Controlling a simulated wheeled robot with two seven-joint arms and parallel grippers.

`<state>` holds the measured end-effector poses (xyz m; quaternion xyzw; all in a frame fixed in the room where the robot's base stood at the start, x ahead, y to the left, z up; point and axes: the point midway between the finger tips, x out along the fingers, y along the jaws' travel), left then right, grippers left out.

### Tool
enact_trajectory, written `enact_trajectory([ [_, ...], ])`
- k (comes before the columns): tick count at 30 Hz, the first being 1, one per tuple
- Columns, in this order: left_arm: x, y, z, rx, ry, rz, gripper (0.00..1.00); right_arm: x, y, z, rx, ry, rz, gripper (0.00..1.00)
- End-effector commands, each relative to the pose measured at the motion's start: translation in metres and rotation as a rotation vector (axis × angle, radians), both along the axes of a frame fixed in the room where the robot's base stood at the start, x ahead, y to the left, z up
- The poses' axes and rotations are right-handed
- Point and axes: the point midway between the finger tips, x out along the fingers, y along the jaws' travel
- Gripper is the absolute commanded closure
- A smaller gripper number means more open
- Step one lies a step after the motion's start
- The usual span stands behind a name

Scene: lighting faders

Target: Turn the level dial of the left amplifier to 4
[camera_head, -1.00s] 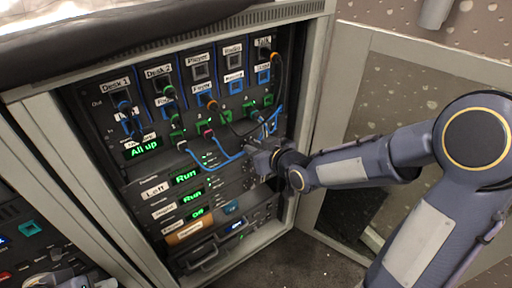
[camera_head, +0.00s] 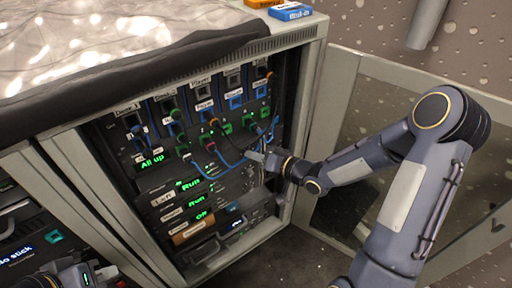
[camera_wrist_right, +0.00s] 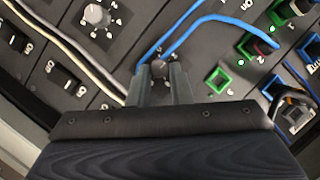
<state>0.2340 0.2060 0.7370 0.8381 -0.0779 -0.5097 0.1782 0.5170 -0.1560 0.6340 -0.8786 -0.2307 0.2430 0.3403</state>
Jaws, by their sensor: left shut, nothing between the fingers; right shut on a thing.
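The left amplifier (camera_head: 163,199) is the rack unit labelled "Left", with a green "Run" display (camera_head: 189,184). My right gripper (camera_head: 256,157) is at the right end of the rack front, and its body hides the controls there in the head view. In the right wrist view my right gripper (camera_wrist_right: 160,78) is shut on a small dark dial (camera_wrist_right: 159,69), gripped between the fingertips. The dial's scale and setting cannot be read. My left gripper (camera_head: 78,277) is low in the bottom left corner, shut and empty, away from the amplifier.
A lighter knob with a scale (camera_wrist_right: 97,15) lies left of my right fingers. A blue cable (camera_wrist_right: 205,20) passes close by the fingertips. Green-framed sockets (camera_wrist_right: 218,80) are to the right. An open cabinet door (camera_head: 345,130) stands behind my right arm.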

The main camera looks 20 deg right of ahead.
Motion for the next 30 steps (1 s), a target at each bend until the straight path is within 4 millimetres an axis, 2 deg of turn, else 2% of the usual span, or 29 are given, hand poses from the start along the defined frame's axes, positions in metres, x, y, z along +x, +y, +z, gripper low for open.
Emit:
enact_trajectory([
  [1,0.0,0.0,0.011,0.0,0.0,0.0,1.0,0.0,-0.002,0.003,0.045,0.02,-0.004,1.0],
  [3,0.0,0.0,0.018,0.0,0.0,0.0,1.0,0.0,-0.002,0.002,0.107,0.042,-0.005,1.0],
  [12,0.0,0.0,0.035,0.0,0.0,0.0,1.0,0.001,-0.004,-0.003,0.374,0.136,-0.003,1.0],
  [20,0.0,0.0,0.037,0.0,0.0,0.0,1.0,0.001,-0.004,-0.008,0.605,0.218,-0.002,1.0],
  [30,0.0,0.0,0.028,0.0,0.0,0.0,1.0,0.001,-0.004,-0.012,0.862,0.312,-0.002,1.0],
])
